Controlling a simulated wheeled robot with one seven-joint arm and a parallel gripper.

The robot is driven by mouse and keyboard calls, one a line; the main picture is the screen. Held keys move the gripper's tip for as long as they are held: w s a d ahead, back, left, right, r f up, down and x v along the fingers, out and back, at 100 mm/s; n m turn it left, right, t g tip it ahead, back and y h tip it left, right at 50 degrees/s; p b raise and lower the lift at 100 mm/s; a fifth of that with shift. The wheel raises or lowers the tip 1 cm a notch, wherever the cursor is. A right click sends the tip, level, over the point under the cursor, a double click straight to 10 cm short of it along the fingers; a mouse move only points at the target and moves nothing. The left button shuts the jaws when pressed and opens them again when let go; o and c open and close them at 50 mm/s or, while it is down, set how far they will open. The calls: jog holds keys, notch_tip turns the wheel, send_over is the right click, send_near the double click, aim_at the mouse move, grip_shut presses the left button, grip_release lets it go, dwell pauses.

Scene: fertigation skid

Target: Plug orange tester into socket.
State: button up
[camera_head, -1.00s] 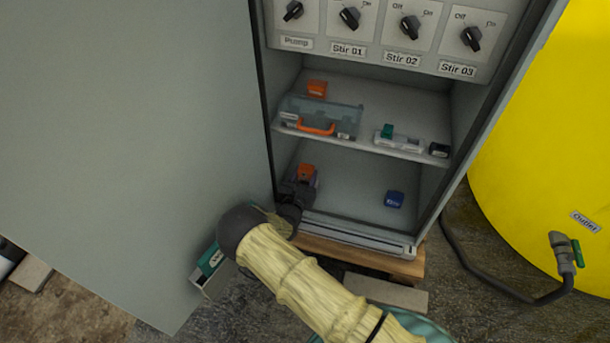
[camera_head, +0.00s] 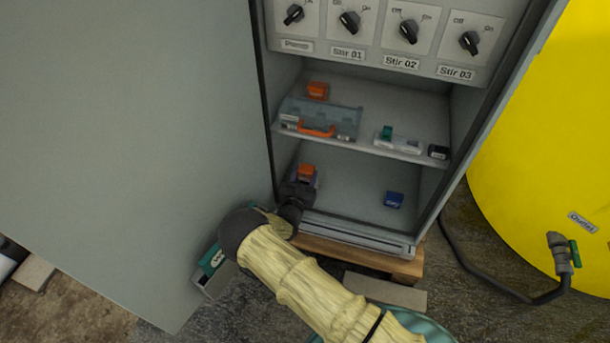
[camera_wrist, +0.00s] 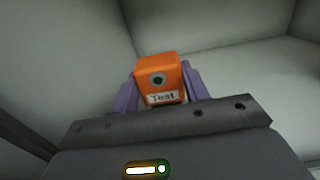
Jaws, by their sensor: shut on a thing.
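An orange tester (camera_wrist: 160,72) with a dark round port and a "Test" label is between the purple fingers of my gripper (camera_wrist: 161,90) in the wrist view. My gripper is shut on it. In the head view my gripper (camera_head: 302,182) reaches into the lower left of the open cabinet (camera_head: 345,220), and the orange tester (camera_head: 306,170) shows just beyond it. I cannot make out a socket; whether the tester touches anything behind it is hidden.
A blue block (camera_head: 394,199) sits on the cabinet floor to the right. The open door (camera_head: 130,130) stands left of my arm.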

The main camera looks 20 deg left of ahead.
jog(key=shift+f, duration=0.1)
jog(key=shift+f, duration=0.5)
jog(key=shift+f, duration=0.2)
jog(key=shift+f, duration=0.25)
jog(key=shift+f, duration=0.3)
dwell(0.6)
jog(key=o, duration=1.1)
